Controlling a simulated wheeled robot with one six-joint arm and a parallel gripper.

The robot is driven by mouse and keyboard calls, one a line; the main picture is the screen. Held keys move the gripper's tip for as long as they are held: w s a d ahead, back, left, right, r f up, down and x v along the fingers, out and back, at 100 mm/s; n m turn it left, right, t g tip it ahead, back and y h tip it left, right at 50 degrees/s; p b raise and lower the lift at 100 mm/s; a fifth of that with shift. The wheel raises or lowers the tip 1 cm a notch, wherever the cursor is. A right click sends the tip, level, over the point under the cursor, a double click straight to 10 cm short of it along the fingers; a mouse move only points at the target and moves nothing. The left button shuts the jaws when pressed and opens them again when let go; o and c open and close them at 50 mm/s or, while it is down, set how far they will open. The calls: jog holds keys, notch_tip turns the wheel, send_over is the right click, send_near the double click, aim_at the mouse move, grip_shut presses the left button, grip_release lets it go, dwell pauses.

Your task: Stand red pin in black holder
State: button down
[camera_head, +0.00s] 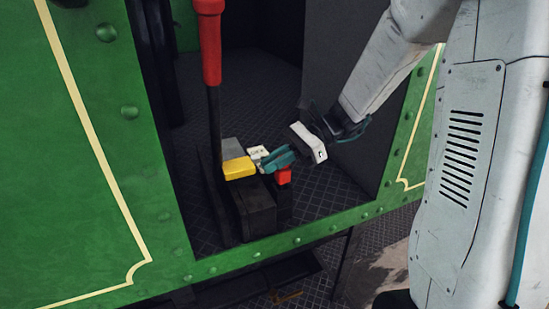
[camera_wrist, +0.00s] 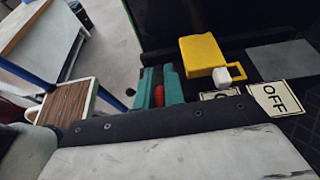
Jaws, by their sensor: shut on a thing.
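My gripper (camera_head: 278,160) has teal fingers and is shut on the red pin (camera_head: 284,175). The pin's red end shows just below the fingers in the head view. In the wrist view the red pin (camera_wrist: 158,96) sits between the two teal fingers of my gripper (camera_wrist: 159,84), partly hidden by them. A narrow dark piece (camera_head: 285,204) shows directly below the pin in the head view, beside a larger black block. It may be the black holder; it is too dark to be sure. I cannot tell whether the pin touches it.
A yellow padlock (camera_head: 238,168) lies on the black block (camera_head: 259,205), left of my gripper. A tall red-handled lever (camera_head: 209,45) stands behind. A green riveted wall (camera_head: 80,170) is left.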

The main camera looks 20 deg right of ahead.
jog(key=shift+f, duration=0.5)
jog(key=c, duration=1.4)
grip_release()
